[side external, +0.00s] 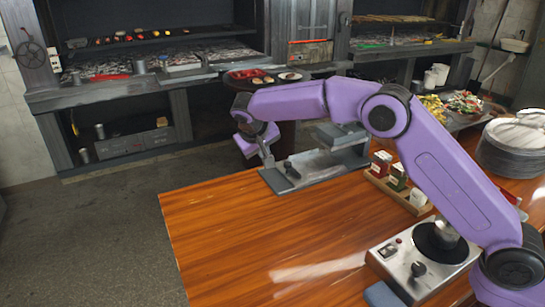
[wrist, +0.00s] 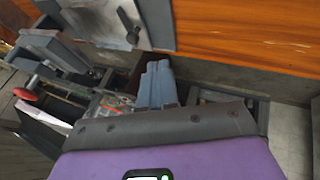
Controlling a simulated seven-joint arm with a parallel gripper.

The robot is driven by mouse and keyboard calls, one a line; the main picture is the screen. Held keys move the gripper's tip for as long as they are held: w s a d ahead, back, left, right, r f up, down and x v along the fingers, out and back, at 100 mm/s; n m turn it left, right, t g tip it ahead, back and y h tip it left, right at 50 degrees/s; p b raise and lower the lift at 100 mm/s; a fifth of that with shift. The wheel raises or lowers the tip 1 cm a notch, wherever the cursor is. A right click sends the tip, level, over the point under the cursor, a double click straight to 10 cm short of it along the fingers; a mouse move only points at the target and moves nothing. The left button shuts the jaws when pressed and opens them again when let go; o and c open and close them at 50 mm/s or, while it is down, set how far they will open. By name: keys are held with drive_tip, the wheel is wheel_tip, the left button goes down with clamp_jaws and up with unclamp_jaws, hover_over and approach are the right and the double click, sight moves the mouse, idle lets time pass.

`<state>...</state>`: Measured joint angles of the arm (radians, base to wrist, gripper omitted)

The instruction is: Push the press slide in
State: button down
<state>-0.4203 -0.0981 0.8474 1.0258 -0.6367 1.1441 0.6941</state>
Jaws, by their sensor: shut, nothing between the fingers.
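The press (side external: 315,168) is a grey metal device at the far edge of the wooden table, with a flat base plate and a raised block at its right. In the wrist view its plate (wrist: 100,18) with a dark knob (wrist: 130,27) is at the top, and a grey block (wrist: 52,48) is at the left. I cannot tell how far the slide is in. My gripper (side external: 268,160) is at the plate's left end in the side view; contact is unclear. In the wrist view its fingers (wrist: 157,72) are together and empty, past the table edge.
The wooden table (side external: 230,230) is clear at front left. A rack of small boxes (side external: 398,185) stands right of the press. A steel unit with a knob (side external: 420,262) sits by my base. Stacked plates (side external: 512,150) are at right. Grill counters line the back wall.

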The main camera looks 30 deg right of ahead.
drive_tip(key=x, duration=0.9)
drive_tip(key=shift+d, duration=0.15)
drive_tip(key=d, duration=0.3)
drive_tip(key=shift+w+f, duration=0.25)
drive_tip(key=shift+w, duration=0.1)
drive_tip(key=shift+d, duration=0.45)
hover_over(309, 169)
drive_tip(key=shift+w+d, duration=0.1)
drive_tip(key=shift+d+f, duration=0.1)
